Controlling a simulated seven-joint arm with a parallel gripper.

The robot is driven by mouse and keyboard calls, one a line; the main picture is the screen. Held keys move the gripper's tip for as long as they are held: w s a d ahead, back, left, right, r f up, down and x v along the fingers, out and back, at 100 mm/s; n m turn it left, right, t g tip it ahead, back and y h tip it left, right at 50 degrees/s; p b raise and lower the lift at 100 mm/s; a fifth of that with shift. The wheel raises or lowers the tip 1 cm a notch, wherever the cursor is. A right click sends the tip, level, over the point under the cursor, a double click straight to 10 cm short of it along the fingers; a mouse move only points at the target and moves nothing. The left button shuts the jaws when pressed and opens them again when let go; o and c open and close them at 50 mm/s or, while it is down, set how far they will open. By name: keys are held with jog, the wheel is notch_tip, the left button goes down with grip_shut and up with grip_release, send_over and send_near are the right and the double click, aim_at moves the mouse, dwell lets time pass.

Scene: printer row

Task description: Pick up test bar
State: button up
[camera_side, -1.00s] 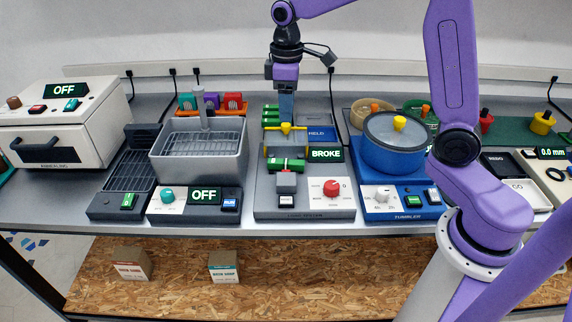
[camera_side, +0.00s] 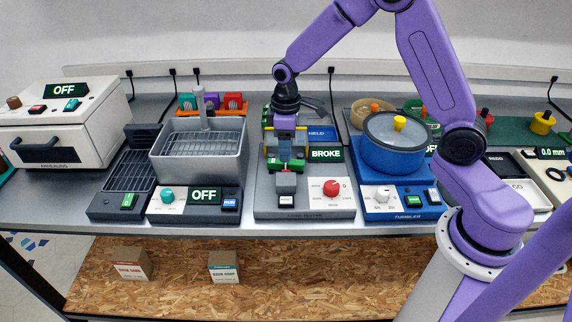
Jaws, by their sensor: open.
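A green test bar (camera_side: 296,166) lies across the load tester (camera_side: 262,205), behind its small grey front block. My gripper (camera_side: 285,158) points down at the middle of this bar and hides part of it. Its fingers are open, low over the bar. I cannot tell whether they straddle it or touch it. More green bars (camera_side: 266,116) lie at the back left of the tester, mostly hidden by my wrist. The tester's display (camera_side: 326,154) reads "BROKE", and a second display behind it reads "HELD".
A grey basket bath (camera_side: 241,165) stands close on the left. A blue tumbler (camera_side: 393,158) with a yellow knob stands close on the right. The tester's red dial (camera_side: 331,188) is at its front right. An annealing oven (camera_side: 62,125) is at the far left.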

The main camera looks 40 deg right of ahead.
aim_at(286, 165)
jog(key=shift+w+d+f, duration=0.1)
jog(key=shift+f, duration=1.15)
jog(key=shift+w+d+f, duration=0.1)
jog(key=shift+f, duration=1.15)
grip_shut()
